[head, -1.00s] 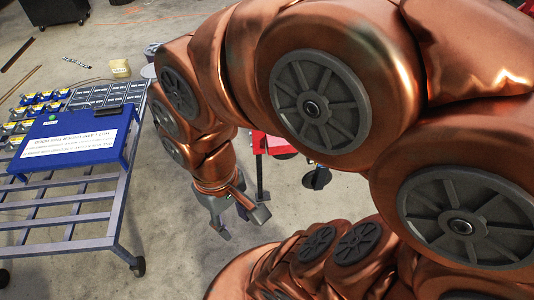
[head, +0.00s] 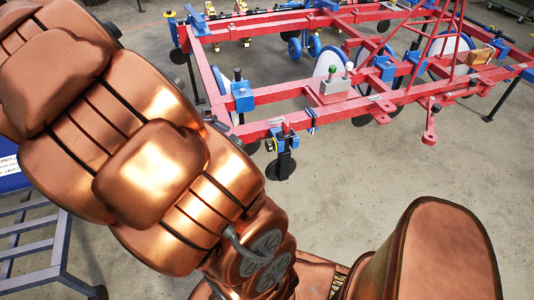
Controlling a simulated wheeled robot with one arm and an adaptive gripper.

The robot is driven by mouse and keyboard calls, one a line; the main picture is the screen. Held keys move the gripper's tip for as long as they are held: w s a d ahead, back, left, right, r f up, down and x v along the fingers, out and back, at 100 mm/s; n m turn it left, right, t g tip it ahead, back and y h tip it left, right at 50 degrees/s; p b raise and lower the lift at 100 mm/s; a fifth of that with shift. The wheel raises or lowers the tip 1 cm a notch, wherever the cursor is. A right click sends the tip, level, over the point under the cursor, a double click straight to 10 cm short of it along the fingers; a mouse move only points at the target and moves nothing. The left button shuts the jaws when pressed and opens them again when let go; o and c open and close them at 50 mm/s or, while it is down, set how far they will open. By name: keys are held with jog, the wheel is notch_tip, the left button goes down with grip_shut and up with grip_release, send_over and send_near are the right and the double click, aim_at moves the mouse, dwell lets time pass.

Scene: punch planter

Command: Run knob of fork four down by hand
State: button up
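The red planter frame (head: 270,93) stands across the upper middle and right of the head view. A blue clamp (head: 242,97) on its left corner has a dark knob (head: 237,74) on top. Another blue unit (head: 284,142) at the near corner carries a small red-topped part (head: 285,127) and a black leg and foot below. I cannot tell which unit is fork four. No fork number is readable. My gripper is out of view; only my copper arm shows at left and bottom.
A grey box (head: 335,89) with a green knob and a pale knob sits on the frame. White discs (head: 327,62) stand behind it. A red hitch lug (head: 430,125) juts towards me. A blue-grey rack (head: 30,240) is at lower left. The floor before the planter is clear.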

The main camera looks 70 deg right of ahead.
aim_at(267, 146)
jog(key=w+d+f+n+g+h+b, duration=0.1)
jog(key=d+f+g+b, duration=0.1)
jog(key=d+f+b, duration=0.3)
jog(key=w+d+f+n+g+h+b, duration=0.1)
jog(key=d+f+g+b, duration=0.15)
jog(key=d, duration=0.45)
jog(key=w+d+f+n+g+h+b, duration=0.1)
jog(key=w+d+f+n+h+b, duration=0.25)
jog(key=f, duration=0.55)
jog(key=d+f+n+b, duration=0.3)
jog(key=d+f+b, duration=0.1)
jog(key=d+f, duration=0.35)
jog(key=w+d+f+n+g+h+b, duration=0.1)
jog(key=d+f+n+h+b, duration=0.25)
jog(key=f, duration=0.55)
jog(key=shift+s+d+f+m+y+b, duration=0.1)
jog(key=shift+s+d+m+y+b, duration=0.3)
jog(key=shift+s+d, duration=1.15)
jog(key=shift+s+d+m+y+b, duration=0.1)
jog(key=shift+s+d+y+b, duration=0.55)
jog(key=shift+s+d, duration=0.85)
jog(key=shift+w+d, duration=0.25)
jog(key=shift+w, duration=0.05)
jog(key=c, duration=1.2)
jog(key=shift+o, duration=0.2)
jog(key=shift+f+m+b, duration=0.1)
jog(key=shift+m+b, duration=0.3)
jog(key=shift+b, duration=0.05)
